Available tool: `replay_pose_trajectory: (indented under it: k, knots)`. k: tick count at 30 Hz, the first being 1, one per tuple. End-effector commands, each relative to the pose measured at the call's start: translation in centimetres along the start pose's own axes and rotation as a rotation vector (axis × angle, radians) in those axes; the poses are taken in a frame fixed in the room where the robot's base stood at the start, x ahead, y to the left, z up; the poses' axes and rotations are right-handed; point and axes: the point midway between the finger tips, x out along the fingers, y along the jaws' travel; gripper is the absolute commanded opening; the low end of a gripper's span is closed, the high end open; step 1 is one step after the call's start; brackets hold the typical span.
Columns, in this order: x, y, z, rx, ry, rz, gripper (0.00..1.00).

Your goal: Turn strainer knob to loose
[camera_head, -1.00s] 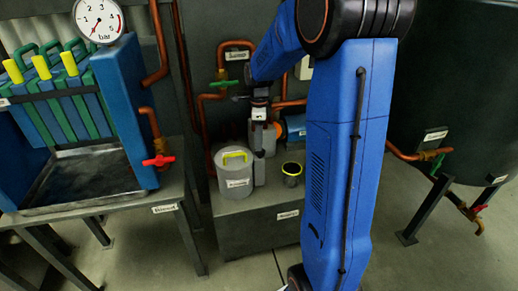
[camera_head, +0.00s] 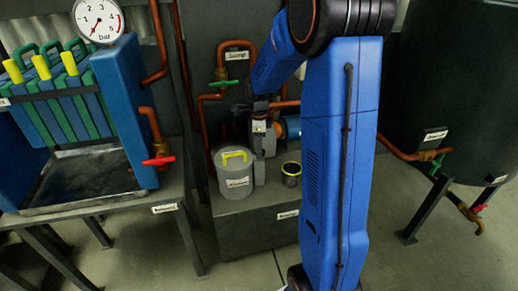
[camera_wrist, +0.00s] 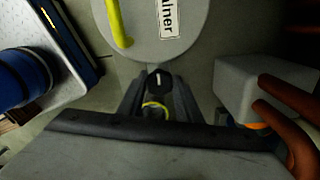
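The strainer (camera_head: 234,180) is a grey cylinder with a yellow handle on its lid, standing on a grey block. In the wrist view its lid (camera_wrist: 185,30) is at the top, with part of its label showing. A small black knob (camera_wrist: 158,80) with a white mark lies just below the lid there. My gripper (camera_wrist: 160,92) points down beside the strainer, its dark fingers apart on either side of the knob. A yellow arc shows between the fingers. I cannot tell whether they touch the knob. In the head view my gripper (camera_head: 260,172) hides the knob.
A dark cup with a yellow rim (camera_head: 291,174) stands right of the strainer. Copper pipes and a green-handled valve (camera_head: 223,84) are behind. A pump-like grey body (camera_wrist: 262,88) with copper pipe sits right of the knob. A filter press (camera_head: 75,110) is at left, a dark tank (camera_head: 450,80) at right.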

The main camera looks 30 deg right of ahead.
Motion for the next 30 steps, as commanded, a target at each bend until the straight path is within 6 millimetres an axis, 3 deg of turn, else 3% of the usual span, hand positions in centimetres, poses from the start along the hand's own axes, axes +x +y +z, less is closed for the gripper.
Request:
replay_pose_trajectory:
  k: [11, 30]
  knots:
    - [-0.04, 0.02, 0.01, -0.083, 0.0, 0.0, 0.09]
    - [-0.07, 0.19, -0.05, -0.585, 0.0, -0.002, 0.09]
